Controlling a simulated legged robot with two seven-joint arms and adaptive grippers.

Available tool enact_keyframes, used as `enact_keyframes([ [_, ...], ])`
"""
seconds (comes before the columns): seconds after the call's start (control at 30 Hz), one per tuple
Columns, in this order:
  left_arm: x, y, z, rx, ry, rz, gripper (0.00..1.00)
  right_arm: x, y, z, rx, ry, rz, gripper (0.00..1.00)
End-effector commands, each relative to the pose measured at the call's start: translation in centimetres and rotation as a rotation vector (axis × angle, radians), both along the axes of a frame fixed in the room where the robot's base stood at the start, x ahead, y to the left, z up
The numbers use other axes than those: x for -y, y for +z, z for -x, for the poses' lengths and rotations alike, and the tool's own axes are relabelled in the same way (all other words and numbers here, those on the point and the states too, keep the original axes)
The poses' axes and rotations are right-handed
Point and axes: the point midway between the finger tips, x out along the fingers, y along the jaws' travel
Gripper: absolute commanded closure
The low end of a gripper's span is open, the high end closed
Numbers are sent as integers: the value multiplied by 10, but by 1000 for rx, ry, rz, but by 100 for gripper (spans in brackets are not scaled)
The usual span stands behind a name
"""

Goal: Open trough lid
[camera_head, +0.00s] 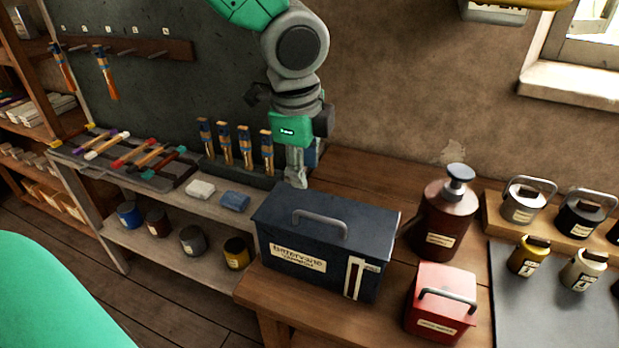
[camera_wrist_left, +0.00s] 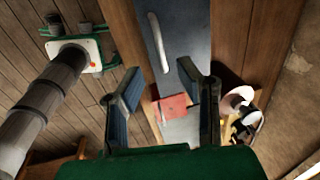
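The trough is a dark blue box (camera_head: 315,270) with a pale label on its front, standing on the wooden table. Its lid (camera_head: 290,207) looks shut and carries a grey bar handle (camera_head: 320,222). My left gripper (camera_head: 297,180) points down just behind the lid's far edge, apart from the handle. In the left wrist view the two fingers of my left gripper (camera_wrist_left: 157,85) are spread with nothing between them. The handle (camera_wrist_left: 157,42) lies beyond them on the blue lid (camera_wrist_left: 188,30). My right gripper is in neither view.
A red box (camera_head: 442,298) and a brown pump bottle (camera_head: 445,215) stand right of the trough. Several handled weights (camera_head: 523,203) sit further right near a grey mat (camera_head: 545,315). A tool rack (camera_head: 240,170) and a blue block (camera_head: 235,201) are to the left.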

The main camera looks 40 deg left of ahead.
Motion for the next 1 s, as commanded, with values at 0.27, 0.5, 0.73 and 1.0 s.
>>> enact_keyframes([
  [0.27,3,1,0,1,-1,-4,69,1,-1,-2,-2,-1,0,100],
  [0.5,1,0,1,0,0,-1,69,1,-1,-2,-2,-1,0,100],
  [0.73,16,-69,15,-81,153,111,69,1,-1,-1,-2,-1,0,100],
  [1.0,36,-221,85,-214,691,275,69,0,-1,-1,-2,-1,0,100],
])
